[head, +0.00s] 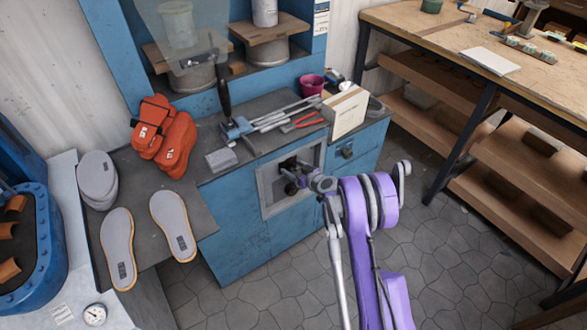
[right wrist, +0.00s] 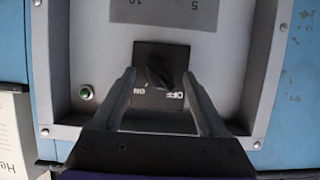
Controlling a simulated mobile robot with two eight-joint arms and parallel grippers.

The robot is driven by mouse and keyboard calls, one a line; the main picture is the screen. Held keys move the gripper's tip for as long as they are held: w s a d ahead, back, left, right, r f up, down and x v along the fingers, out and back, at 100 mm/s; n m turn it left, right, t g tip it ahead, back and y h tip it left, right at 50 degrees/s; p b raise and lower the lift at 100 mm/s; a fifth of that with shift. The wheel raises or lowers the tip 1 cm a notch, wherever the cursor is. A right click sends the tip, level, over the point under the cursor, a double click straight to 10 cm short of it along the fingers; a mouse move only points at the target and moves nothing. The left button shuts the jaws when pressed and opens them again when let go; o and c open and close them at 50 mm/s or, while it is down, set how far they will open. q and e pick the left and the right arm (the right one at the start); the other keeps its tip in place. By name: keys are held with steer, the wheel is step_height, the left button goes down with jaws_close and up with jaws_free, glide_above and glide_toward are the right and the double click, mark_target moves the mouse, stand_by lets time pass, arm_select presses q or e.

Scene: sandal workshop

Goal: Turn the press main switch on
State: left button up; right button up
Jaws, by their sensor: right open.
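The press main switch (right wrist: 160,68) is a black rotary knob on a dark square plate in the right wrist view, where its ON and OFF lettering appears upside down. The knob's exact angle is hard to tell. In the head view the grey switch panel (head: 263,190) is set in the front of the blue press cabinet. My right gripper (head: 296,185) is open in front of the panel and partly hides it. In the wrist view its two fingers stand on either side of the knob, with gaps visible; contact is not clear. My left gripper is not in view.
A small green lamp (right wrist: 86,92) sits beside the switch plate. The press table above holds red sandals (head: 165,135), grey soles (head: 173,226), metal tools (head: 283,115) and a cream box (head: 345,112). A wooden workbench (head: 430,35) stands at right. Stone floor (head: 430,260) between is clear.

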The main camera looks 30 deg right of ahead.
steer(key=shift+w, duration=0.15)
jaws_close()
stand_by(0.4)
steer(key=shift+f, duration=0.1)
steer(key=m+y+b, duration=0.2)
steer(key=m, duration=0.1)
steer(key=shift+d+f+b, duration=0.1)
steer(key=shift+d+b, duration=0.2)
steer(key=m+y+b, duration=0.2)
steer(key=shift+d+f+m+t, duration=0.1)
steer(key=shift+f+m+t, duration=0.05)
steer(key=shift+m+t, duration=0.2)
steer(key=m+y+b, duration=0.1)
steer(key=m, duration=0.1)
steer(key=m+t+y+b, duration=0.1)
steer(key=m+b, duration=0.1)
steer(key=m, duration=0.1)
steer(key=m+t+y+b, duration=0.1)
steer(key=m+b, duration=0.1)
steer(key=shift+f+m, duration=0.25)
steer(key=shift+f, duration=0.05)
